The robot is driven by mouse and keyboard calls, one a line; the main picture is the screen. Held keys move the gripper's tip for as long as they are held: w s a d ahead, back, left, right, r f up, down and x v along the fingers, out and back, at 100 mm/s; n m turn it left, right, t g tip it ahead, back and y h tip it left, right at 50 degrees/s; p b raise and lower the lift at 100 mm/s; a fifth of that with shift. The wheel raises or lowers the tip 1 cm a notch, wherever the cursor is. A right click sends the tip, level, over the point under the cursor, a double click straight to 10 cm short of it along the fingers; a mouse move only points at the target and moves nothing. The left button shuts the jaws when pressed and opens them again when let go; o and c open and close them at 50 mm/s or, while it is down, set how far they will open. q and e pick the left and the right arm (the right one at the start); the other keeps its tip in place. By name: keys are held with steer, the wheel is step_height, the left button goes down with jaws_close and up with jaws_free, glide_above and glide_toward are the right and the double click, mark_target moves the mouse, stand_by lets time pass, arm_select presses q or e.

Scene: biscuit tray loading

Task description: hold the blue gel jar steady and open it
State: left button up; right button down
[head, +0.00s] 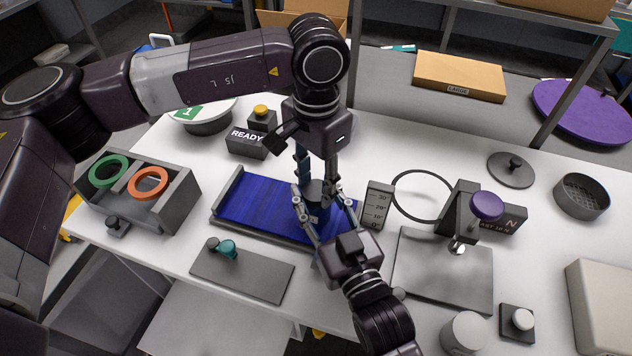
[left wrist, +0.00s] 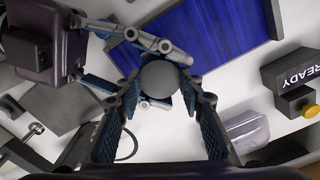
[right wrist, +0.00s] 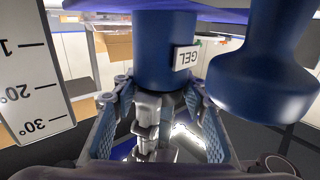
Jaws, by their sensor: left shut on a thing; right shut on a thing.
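The blue gel jar (head: 317,196) stands upright on the blue belt; the right wrist view shows it upside down with a GEL label (right wrist: 186,57). Its dark round lid (left wrist: 160,78) shows from above in the left wrist view. My left gripper (head: 317,178) comes down from above, its fingers shut on the lid. My right gripper (head: 312,212) reaches in from the front and is shut around the jar's body. Both grippers partly hide the jar in the head view. I cannot tell whether the lid has turned.
The blue belt tray (head: 255,205) lies under the jar. An angle scale block (head: 377,205) and a ring stand (head: 422,195) are close on the right. A READY box (head: 246,143) stands behind. A bin with green and orange rings (head: 180,195) is at left.

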arm_select(q)
steer(key=o, duration=1.3)
steer(key=shift+r, duration=0.15)
step_height(320, 180, up, 4)
steer(key=shift+r, duration=0.15)
step_height(320, 180, up, 3)
steer(key=m, duration=0.3)
steer(key=shift+f, duration=3.8)
